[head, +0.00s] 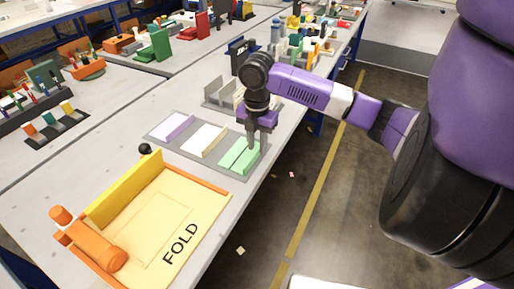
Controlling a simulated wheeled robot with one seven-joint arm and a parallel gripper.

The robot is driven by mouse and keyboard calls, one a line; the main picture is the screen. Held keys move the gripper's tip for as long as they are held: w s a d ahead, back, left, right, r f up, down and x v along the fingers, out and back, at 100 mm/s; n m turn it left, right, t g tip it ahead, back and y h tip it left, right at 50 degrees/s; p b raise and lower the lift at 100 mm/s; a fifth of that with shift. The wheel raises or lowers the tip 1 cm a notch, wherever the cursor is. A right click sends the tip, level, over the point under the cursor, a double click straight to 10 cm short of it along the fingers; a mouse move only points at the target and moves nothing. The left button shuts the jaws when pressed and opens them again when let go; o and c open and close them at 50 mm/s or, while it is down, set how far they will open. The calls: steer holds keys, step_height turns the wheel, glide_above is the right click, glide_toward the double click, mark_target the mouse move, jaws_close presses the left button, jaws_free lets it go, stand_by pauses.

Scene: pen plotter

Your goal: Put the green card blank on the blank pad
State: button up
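The green card blank (237,155) lies at the right end of a grey holder strip (182,146), beside a white blank (205,139) and a lilac blank (172,127). A line runs along the green one, splitting it into two strips. My gripper (257,140) points down at the green blank's far right part, its fingers overlapping it in the picture. Whether the fingers touch or hold it, I cannot tell. A flat cream bed marked FOLD (200,200), with a faint rectangle outlined on it, lies nearer; whether this is the blank pad is not clear.
The cream bed has a yellow upright flap (125,190) and an orange roller part (98,250). A black knob (145,149) stands behind it. A grey slotted rack (220,92) stands beyond the strip. The table's right edge is close to my gripper, with floor beyond.

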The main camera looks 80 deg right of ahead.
step_height(320, 180, up, 10)
steer(key=w+a+r+m+t+y, duration=0.15)
steer(key=w+a+t, duration=0.45)
steer(key=w+a, duration=0.8)
steer(key=w+a+r+m+t+y, duration=0.1)
steer(key=w+a+m+t+y, duration=0.3)
steer(key=w+a, duration=1)
steer(key=a+m+t, duration=0.3)
steer(key=a+t, duration=0.1)
steer(key=a, duration=0.4)
steer(key=s+a+f+m+t+h, duration=0.2)
steer(key=s+a+f+m+h, duration=0.25)
steer(key=s+f+m, duration=0.3)
steer(key=s, duration=0.3)
steer(key=s+a+f+m+h, duration=0.1)
steer(key=s+f, duration=0.1)
steer(key=s, duration=0.3)
steer(key=s+a+f+m+g, duration=0.1)
steer(key=s+f, duration=0.1)
steer(key=s, duration=0.2)
steer(key=shift+s+h, duration=0.25)
steer(key=shift+h, duration=0.05)
steer(key=s+d+r+n, duration=0.1)
steer(key=s+d, duration=0.1)
steer(key=s, duration=0.7)
steer(key=s+d+r+n, duration=0.1)
steer(key=s+r, duration=0.1)
steer(key=s, duration=0.7)
steer(key=shift+s+d+n, duration=0.3)
steer(key=shift+d+n, duration=0.1)
